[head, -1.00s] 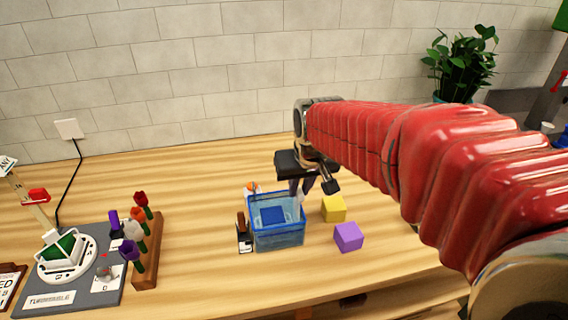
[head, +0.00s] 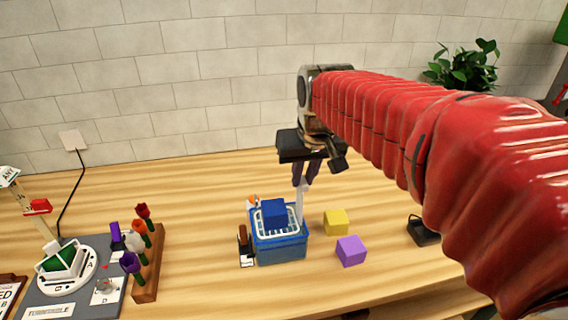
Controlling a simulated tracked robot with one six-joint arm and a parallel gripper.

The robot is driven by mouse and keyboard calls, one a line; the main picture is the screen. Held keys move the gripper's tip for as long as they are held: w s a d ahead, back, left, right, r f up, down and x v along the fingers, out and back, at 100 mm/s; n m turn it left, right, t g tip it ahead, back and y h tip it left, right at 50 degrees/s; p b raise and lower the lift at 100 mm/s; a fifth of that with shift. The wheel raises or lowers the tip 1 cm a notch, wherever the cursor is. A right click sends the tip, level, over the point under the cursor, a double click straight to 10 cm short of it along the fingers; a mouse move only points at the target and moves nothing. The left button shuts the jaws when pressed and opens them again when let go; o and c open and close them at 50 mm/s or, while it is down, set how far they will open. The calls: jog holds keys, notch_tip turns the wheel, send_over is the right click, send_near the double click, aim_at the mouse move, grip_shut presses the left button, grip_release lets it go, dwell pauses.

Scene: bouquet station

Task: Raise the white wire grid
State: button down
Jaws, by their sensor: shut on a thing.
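The white wire grid (head: 265,228) lies level at the top of the blue see-through bin (head: 283,250), with a blue cube (head: 274,213) resting on it. A white upright handle (head: 299,204) rises at the grid's right side. My gripper (head: 305,183) is above the bin's right edge, pointing down, and is shut on the top of this handle. The grid's far right part is partly hidden by the cube and handle.
A yellow cube (head: 335,221) and a purple cube (head: 351,251) stand right of the bin. A small brown and black object (head: 245,246) stands close on its left. A wooden rack with flowers (head: 147,265) is further left. A black object (head: 423,231) lies at right.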

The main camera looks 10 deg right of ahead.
jog(key=c, duration=2)
grip_release()
jog(key=shift+r, duration=0.4)
jog(key=o, duration=0.3)
jog(key=shift+f, duration=0.15)
jog(key=v, duration=1.3)
jog(key=shift+s+r, duration=0.2)
jog(key=shift+r, duration=0.1)
jog(key=shift+w, duration=0.1)
